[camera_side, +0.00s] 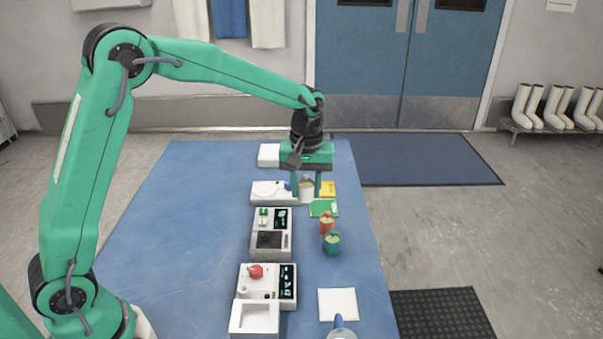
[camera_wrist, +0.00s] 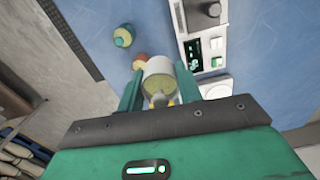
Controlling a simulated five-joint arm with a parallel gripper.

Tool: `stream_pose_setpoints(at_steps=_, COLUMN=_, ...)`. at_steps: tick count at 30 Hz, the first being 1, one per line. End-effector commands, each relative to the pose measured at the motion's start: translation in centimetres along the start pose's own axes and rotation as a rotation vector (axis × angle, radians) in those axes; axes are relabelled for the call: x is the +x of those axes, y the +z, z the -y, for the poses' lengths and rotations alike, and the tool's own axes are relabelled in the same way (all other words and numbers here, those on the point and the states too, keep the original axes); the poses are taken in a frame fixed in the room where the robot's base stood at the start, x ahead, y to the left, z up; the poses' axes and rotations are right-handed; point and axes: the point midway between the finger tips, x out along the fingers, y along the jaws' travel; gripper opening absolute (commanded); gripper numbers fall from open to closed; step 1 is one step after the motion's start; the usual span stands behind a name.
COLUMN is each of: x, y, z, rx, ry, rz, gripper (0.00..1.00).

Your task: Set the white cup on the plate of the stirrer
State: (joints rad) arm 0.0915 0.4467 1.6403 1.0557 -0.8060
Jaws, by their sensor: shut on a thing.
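My gripper (camera_side: 306,194) is at the far end of the table, pointing down, with its two green fingers shut on the white cup (camera_side: 306,183). In the wrist view the cup (camera_wrist: 159,70) sits between the fingers (camera_wrist: 159,85), and I see into its mouth, which shows something yellowish-green inside. The stirrer (camera_side: 259,197) is the low white unit just left of the cup in the side view, with a round white plate (camera_side: 268,190) on top. In the wrist view the plate (camera_wrist: 214,88) is right of the cup. The cup is beside the plate, not over it; its height above the table is hard to tell.
A unit with a dark square plate (camera_side: 270,240) and a red-knobbed unit (camera_side: 256,271) stand nearer. A white square (camera_side: 338,304) is near the front. The left table is clear.

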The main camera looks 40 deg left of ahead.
Motion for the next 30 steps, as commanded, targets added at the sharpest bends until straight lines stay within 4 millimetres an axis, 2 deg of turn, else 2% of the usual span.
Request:
stream_pose_setpoints(at_steps=1, x=-0.2, y=-1.5, z=0.9, rx=-0.041, ry=0.002, rz=-0.002, gripper=0.12)
stream_pose_setpoints(at_steps=3, x=-0.4, y=-3.1, z=2.1, rx=-0.090, ry=0.001, rz=-0.001, gripper=0.12)
stream_pose_setpoints(at_steps=9, x=-0.8, y=-6.4, z=4.8, rx=-0.191, ry=0.001, rz=-0.001, gripper=0.12)
stream_pose_setpoints(at_steps=15, x=-1.0, y=-7.7, z=6.0, rx=-0.232, ry=0.001, rz=-0.001, gripper=0.12)
stream_pose_setpoints(at_steps=23, x=-0.8, y=-8.0, z=6.2, rx=-0.235, ry=0.000, rz=0.000, gripper=0.12)
stream_pose_setpoints(at_steps=30, x=0.7, y=-9.9, z=7.6, rx=-0.237, ry=-0.001, rz=0.001, gripper=0.12)
